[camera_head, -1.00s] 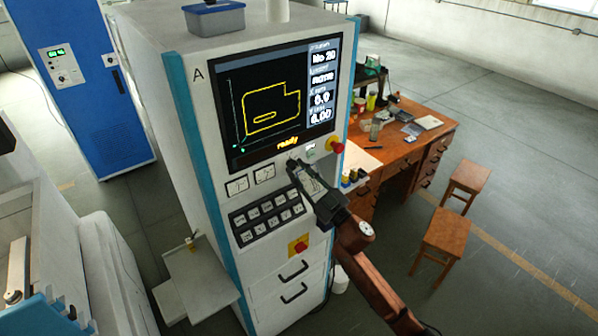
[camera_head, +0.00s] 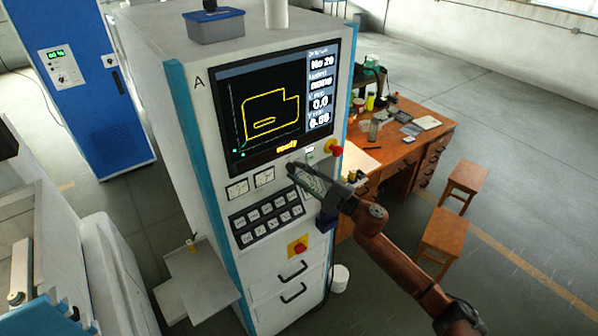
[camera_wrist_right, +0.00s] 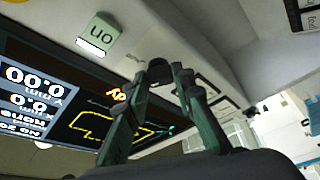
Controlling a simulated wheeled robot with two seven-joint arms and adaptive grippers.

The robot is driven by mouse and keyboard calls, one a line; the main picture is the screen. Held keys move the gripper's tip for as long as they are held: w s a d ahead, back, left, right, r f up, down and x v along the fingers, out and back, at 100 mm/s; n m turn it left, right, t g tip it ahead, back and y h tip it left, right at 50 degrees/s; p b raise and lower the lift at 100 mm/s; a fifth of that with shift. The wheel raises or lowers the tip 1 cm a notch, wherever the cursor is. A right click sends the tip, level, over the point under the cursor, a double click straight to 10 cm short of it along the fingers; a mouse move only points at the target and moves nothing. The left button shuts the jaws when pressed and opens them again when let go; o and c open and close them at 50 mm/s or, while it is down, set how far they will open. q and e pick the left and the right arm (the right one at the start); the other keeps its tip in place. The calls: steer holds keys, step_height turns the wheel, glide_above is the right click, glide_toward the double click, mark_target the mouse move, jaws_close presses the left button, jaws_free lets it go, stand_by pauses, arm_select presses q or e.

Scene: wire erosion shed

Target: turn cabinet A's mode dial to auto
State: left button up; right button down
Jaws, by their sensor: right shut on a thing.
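Cabinet A (camera_head: 173,60) stands in the middle of the head view, with a lit screen (camera_head: 265,115) on its front. My right gripper (camera_head: 292,167) reaches in from the right to the panel just below the screen. Its fingers are shut on the mode dial (camera_wrist_right: 160,70), a small dark knob between the fingertips in the wrist view. The fingers hide most of the dial, and I cannot read its setting. My left gripper is not in view.
A green "on" button (camera_wrist_right: 100,37) and a red mushroom button (camera_head: 336,151) sit close to the gripper. Below are a black key block (camera_head: 268,215) and a red knob on yellow (camera_head: 298,246). A wooden desk (camera_head: 400,155) and stools stand to the right.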

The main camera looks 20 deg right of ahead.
steer(key=n, duration=0.1)
steer(key=n+g+p, duration=0.1)
steer(key=n, duration=0.2)
steer(key=shift+d+r+g+p, duration=0.1)
steer(key=shift+r+g+p, duration=0.15)
steer(key=shift+g+p, duration=0.15)
steer(key=shift+n+h+p, duration=0.3)
steer(key=shift+n+p, duration=0.2)
steer(key=shift+n, duration=0.6)
steer(key=shift+g, duration=0.3)
steer(key=c, duration=1.6)
jaws_free()
